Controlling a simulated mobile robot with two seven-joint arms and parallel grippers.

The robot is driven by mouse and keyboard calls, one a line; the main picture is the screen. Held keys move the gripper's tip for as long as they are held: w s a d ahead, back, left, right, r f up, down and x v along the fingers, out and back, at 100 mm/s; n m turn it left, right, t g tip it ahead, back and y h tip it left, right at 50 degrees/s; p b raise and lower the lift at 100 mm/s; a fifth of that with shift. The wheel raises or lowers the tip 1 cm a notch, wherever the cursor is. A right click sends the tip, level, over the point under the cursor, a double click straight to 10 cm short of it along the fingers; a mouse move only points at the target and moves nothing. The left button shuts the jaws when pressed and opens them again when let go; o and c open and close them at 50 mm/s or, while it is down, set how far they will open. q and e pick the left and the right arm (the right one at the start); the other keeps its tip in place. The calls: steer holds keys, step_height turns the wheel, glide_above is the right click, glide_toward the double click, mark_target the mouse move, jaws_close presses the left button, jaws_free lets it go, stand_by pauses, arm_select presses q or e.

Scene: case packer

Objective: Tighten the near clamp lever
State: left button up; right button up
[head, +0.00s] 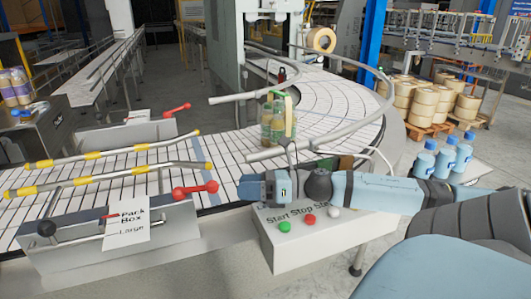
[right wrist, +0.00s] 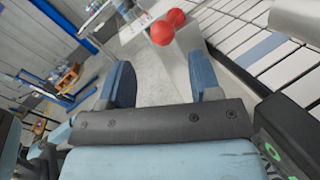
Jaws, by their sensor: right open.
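The near clamp lever (head: 195,190) is red, with a round knob at its right end, on the right of the near grey block. A matching far lever (head: 178,109) sits across the conveyor. My right gripper (head: 245,188) is just right of the near lever's knob, apart from it, above the conveyor's near edge. In the right wrist view, my right gripper (right wrist: 163,85) has its fingers spread with nothing between them. Red rounded ends of a lever (right wrist: 162,32) show beyond the fingertips. My left gripper is out of view.
The near block (head: 75,250) carries a "Pack Box Large" card (head: 127,225) and a black knob (head: 46,228). A button box (head: 325,240) lies below my right arm. Yellow-banded guide rails (head: 110,175) run over the conveyor.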

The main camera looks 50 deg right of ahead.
steer(key=shift+v, duration=1.95)
steer(key=shift+a, duration=0.1)
steer(key=shift+c, duration=0.3)
